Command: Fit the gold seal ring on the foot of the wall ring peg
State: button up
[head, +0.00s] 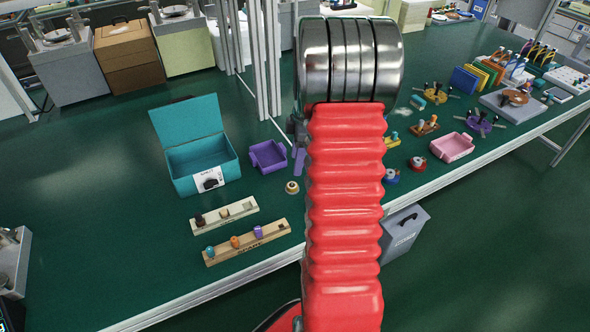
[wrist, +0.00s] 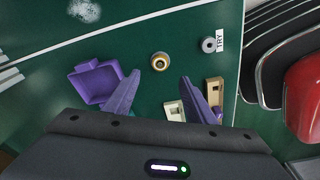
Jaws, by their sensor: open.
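A small round gold ring (wrist: 160,61) with a darker centre lies on the green bench in the wrist view. It also shows in the head view (head: 292,187), left of my arm. My gripper (wrist: 160,76) has two purple fingers, spread apart with nothing between them. The ring appears just beyond the gap between the fingertips. In the head view my arm hides most of the gripper; a purple finger (head: 299,161) shows at its left edge. I cannot tell which thing is the wall ring peg.
A purple tray (wrist: 97,82) is close to the left finger. A grey ring piece (wrist: 208,45) sits by a TRY label. A teal open box (head: 203,174) and two peg strips (head: 224,215) (head: 247,243) stand on the left. A pink tray (head: 451,147) is right of my arm.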

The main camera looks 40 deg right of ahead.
notch_tip(320, 180, up, 4)
jog(key=shift+s+d+f, duration=0.15)
jog(key=shift+f, duration=0.05)
dwell(1.0)
jog(key=s+a+r+m+t, duration=0.1)
jog(key=s+a+r+m, duration=0.2)
jog(key=a, duration=0.8)
jog(key=s+a+r+m+t, duration=0.2)
jog(key=s+a+r, duration=0.4)
jog(key=a, duration=0.6)
jog(key=s+a+r+m+t+h, duration=0.1)
jog(key=s+a+r+m, duration=0.4)
jog(key=a, duration=0.6)
jog(key=shift+s+a+r+t, duration=0.2)
jog(key=shift+s+t, duration=0.2)
jog(key=shift+s, duration=0.15)
